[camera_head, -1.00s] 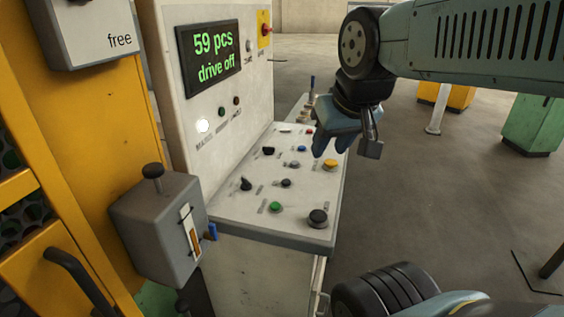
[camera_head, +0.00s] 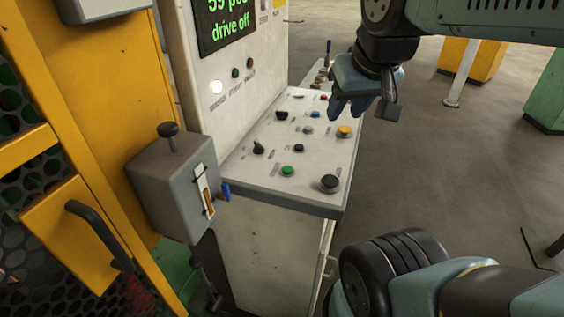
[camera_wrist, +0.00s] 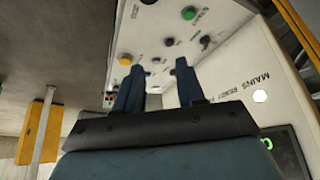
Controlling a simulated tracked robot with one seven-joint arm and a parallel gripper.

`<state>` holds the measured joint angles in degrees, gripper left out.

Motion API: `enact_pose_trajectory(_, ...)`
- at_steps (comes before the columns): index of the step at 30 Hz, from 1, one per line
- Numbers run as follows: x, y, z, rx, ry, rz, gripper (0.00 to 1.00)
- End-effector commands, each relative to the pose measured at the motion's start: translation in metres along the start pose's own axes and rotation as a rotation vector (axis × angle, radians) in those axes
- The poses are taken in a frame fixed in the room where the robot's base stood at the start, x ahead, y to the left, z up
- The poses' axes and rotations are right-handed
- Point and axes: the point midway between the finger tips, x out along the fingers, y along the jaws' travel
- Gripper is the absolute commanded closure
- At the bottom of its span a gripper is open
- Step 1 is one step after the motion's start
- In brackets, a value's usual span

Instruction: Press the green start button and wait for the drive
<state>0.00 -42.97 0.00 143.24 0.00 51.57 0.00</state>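The green button (camera_head: 288,171) sits near the front edge of the sloping white control panel (camera_head: 318,164), left of a large black button. It shows at the top of the wrist view (camera_wrist: 189,13), beyond the fingertips. My gripper (camera_head: 347,112) hangs over the far right part of the panel, near the yellow button and apart from the green one. In the wrist view (camera_wrist: 157,75) its two fingers stand apart with nothing between them. The display (camera_head: 226,23) reads "drive off", with its upper line partly cut off. A white lamp (camera_head: 216,87) is lit below it.
A yellow button (camera_head: 344,131), a black button (camera_head: 329,183) and several knobs share the panel. A grey lever box (camera_head: 172,185) stands to the left by a yellow frame with a dark handle (camera_head: 98,232). Open floor lies to the right.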

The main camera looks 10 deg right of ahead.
Motion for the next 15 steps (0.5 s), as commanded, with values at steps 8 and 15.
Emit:
enact_pose_trajectory(8,0.0000,0.0000,0.0000,0.000,0.000,0.000,0.88)
enact_pose_trajectory(15,0.0000,0.0000,0.0000,0.000,0.000,0.000,1.00)
